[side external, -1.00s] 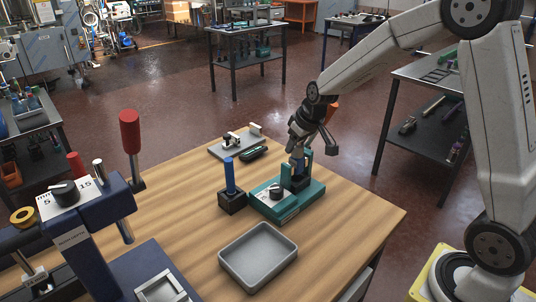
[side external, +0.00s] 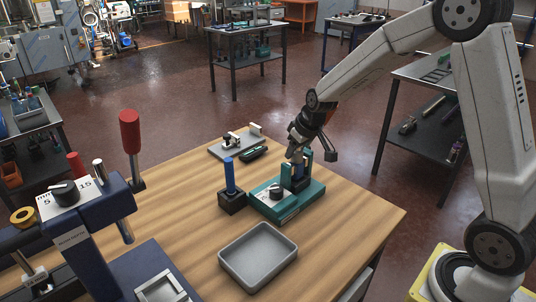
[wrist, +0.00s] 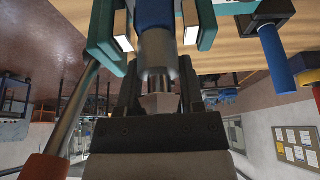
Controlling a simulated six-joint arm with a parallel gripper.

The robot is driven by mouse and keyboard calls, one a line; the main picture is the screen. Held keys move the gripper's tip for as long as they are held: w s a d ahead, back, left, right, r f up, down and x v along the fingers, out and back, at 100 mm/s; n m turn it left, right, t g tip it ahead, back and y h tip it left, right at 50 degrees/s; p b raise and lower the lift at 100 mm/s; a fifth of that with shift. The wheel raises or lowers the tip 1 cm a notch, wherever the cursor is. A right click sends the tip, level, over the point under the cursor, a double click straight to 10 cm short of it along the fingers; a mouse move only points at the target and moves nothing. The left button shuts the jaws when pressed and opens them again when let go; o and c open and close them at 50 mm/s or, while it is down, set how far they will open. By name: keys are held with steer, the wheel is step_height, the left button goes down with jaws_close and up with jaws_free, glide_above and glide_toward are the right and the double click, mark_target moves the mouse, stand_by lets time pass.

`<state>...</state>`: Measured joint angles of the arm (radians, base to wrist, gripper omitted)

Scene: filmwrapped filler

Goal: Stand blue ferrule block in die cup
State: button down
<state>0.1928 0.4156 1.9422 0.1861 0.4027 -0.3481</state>
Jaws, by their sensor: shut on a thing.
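My gripper (side external: 297,158) is low over the teal fixture (side external: 287,211), at its two upright teal posts. In the wrist view its jaws (wrist: 158,88) are shut on a grey metal collar (wrist: 157,50) with a blue body (wrist: 155,12) beyond it, which appears to be the blue ferrule block. The blue body lies between the teal posts and two white-faced pads. In the side view a dark blue part (side external: 300,184) shows between the posts. Its lower end is hidden, and I cannot tell whether it rests in a die cup.
A blue rod (side external: 230,176) stands in a dark block (side external: 232,202) left of the fixture. A grey tray (side external: 258,255) lies in front. A grey plate with parts (side external: 235,142) lies behind. A blue press (side external: 95,215) stands at left. The right table corner is clear.

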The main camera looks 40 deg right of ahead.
steer(key=shift+f, duration=0.45)
steer(key=shift+c, duration=0.7)
jaws_free()
steer(key=shift+f, duration=0.1)
steer(key=v, duration=0.8)
steer(key=s+a+f+g, duration=0.1)
steer(key=s+a+f, duration=0.3)
steer(key=s, duration=0.4)
steer(key=s+a+f+g, duration=0.1)
steer(key=s+a+f, duration=0.3)
steer(key=s, duration=0.4)
steer(key=shift+s, duration=0.25)
